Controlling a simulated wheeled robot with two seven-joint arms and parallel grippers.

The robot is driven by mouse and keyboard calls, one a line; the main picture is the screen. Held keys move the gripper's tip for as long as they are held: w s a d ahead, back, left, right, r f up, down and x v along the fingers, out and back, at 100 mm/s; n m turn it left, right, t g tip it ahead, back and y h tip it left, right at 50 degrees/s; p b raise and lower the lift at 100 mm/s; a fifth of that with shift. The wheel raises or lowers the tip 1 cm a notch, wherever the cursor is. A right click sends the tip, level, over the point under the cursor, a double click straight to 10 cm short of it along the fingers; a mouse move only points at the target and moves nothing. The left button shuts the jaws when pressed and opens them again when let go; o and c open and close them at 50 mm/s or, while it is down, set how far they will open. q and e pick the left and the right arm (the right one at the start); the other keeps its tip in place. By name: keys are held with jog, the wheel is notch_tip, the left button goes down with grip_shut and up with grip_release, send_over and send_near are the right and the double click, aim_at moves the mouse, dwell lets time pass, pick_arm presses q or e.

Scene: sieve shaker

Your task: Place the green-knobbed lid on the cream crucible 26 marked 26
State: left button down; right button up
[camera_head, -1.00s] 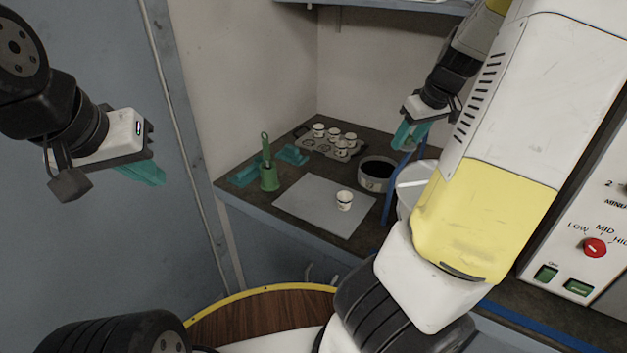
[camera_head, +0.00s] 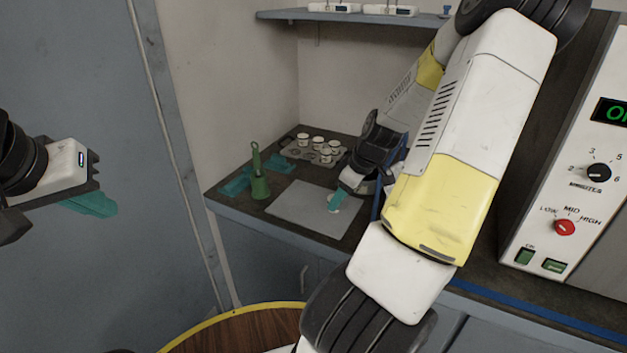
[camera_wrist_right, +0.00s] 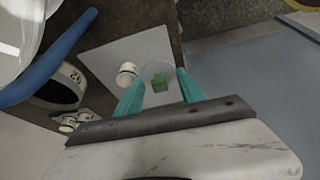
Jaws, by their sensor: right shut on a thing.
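The cream crucible (camera_wrist_right: 127,73) stands on the grey mat (camera_wrist_right: 142,48) in the right wrist view, dark marking on its side too small to read. In the head view it is mostly hidden by my right gripper (camera_head: 338,198). The right gripper is shut on the lid, a clear disc with a green knob (camera_wrist_right: 160,87), which shows between the teal fingers in the wrist view. The lid appears beside the crucible there, not over it; the height gap cannot be told. My left gripper (camera_head: 90,204) is at the far left, away from the table; its finger gap does not show.
A tray of several cups (camera_head: 302,152) stands at the back. A dark round pan (camera_wrist_right: 60,88) is close by the mat. The control panel (camera_head: 560,200) stands at right.

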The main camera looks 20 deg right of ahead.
jog(key=shift+w+d+f, duration=0.5)
jog(key=shift+w+f, duration=0.25)
jog(key=shift+w, duration=0.75)
jog(key=shift+w+d+f, duration=0.55)
jog(key=shift+w+f, duration=0.15)
jog(key=shift+w, duration=0.85)
jog(key=shift+w+d+f, duration=0.5)
jog(key=shift+w+f, duration=0.25)
jog(key=shift+w, duration=0.75)
jog(key=shift+f, duration=0.15)
jog(key=shift+f, duration=0.35)
jog(key=o, duration=1.3)
